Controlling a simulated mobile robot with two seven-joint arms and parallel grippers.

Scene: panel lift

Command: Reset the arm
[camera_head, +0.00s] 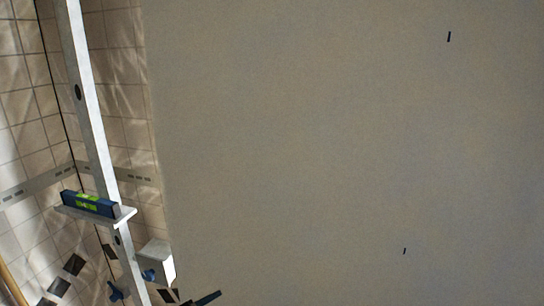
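A large plain beige panel (330,160) fills most of the head view, from near the left side to the right edge. It has two small dark marks, one at the upper right and one at the lower right. Left of it stands a pale metal post (91,120), slightly tilted in the picture, with dark holes. A blue spirit level (90,204) with a bright green vial rests on a small shelf on the post. Neither of my grippers nor my arms can be made out here.
A tiled wall (22,120) with a grey patterned band lies behind the post. A white block (157,262), blue knobs and a dark bar (207,298) sit low by the post. Dark tiles show at the lower left. The panel blocks the view beyond it.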

